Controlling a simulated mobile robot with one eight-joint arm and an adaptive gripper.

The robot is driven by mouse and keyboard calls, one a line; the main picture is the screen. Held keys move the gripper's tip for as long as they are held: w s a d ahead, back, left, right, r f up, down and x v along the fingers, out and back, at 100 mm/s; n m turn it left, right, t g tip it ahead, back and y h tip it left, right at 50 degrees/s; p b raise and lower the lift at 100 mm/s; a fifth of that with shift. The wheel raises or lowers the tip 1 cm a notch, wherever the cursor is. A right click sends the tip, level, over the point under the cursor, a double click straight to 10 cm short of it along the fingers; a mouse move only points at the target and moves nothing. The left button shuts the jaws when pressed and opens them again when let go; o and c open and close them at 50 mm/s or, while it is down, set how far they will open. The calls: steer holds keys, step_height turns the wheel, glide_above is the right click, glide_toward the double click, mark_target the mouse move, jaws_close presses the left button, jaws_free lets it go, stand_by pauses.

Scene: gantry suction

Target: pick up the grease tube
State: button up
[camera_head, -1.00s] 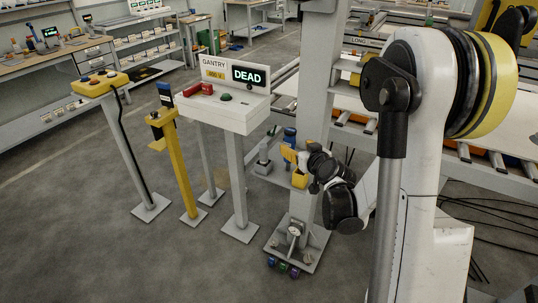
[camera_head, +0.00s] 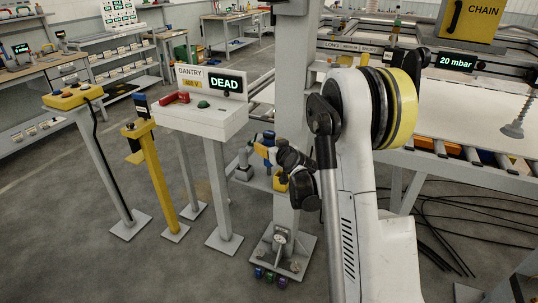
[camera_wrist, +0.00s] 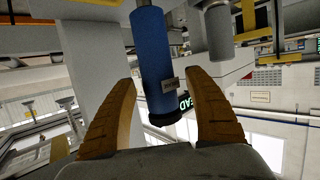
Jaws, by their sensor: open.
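The grease tube appears as a blue cylinder (camera_wrist: 162,50) with a small label and a dark end in the wrist view. My gripper (camera_wrist: 161,76) is open, with one tan finger on each side of the tube. Gaps show between the tube and both fingers in this view. In the head view my gripper (camera_head: 264,151) is small, beside the grey column, with the blue tube (camera_head: 268,136) at it. My fingers and wrist partly hide the tube there, and contact cannot be told.
A grey column (camera_head: 293,100) stands close by my gripper. A white control box (camera_head: 205,118) with a DEAD display stands to the left, beside a yellow post (camera_head: 156,180). A grey cylinder (camera_head: 244,164) stands near the tube. Cables lie on the floor at right.

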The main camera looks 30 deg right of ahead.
jaws_close()
steer(key=shift+r, duration=0.2)
